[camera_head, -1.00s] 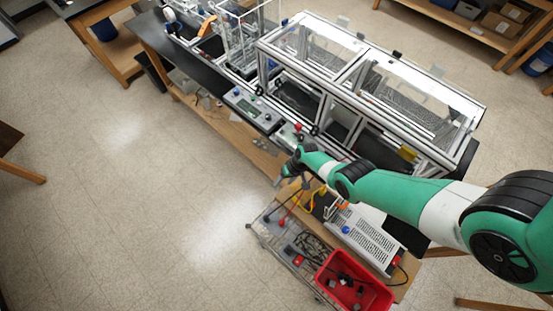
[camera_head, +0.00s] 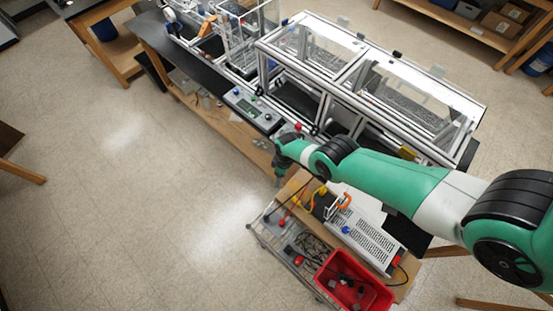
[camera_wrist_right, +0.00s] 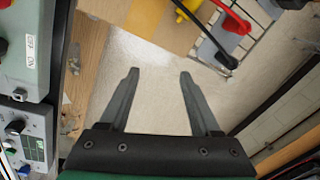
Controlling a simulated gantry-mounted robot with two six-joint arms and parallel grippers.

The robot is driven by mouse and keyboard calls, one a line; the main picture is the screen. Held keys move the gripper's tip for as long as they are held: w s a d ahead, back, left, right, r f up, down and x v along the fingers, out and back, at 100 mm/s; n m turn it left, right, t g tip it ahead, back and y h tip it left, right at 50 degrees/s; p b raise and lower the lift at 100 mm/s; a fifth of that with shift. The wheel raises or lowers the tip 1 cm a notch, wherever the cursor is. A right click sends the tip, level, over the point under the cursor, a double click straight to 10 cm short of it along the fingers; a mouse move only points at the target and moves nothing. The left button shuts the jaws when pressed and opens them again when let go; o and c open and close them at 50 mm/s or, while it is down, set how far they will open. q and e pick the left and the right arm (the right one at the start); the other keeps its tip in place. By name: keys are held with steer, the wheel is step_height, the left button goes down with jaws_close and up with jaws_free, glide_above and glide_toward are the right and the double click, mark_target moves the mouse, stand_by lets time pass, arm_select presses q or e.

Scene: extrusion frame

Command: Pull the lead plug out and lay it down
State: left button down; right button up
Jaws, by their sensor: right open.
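My right gripper (camera_wrist_right: 160,73) is open and empty, with bare floor showing between its two fingers. In the head view, the right gripper (camera_head: 280,181) hangs just off the front edge of the bench, left of the power-supply box. In the right wrist view, a red lead end (camera_wrist_right: 236,24), a black lead (camera_wrist_right: 218,50) and a yellow lead end (camera_wrist_right: 183,14) lie beyond the fingertips, apart from them. I cannot tell which is the task's plug or whether any is plugged in. My left gripper is not in view.
A grey vented box (camera_head: 366,240) stands on the wooden bench behind a wire cart (camera_head: 268,240). A red bin (camera_head: 378,297) with dark parts sits at the front. The framed enclosure (camera_head: 350,75) stands behind. A control panel (camera_wrist_right: 30,140) is close at left in the wrist view.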

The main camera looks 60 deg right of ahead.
steer(key=n, duration=0.3)
steer(key=w+r+n+h, duration=0.1)
steer(key=n, duration=0.1)
steer(key=w+r+n, duration=0.1)
steer(key=n, duration=0.2)
steer(key=shift+w+d+r+n, duration=0.1)
steer(key=shift+w+d+n, duration=0.05)
steer(key=shift+d+n, duration=0.2)
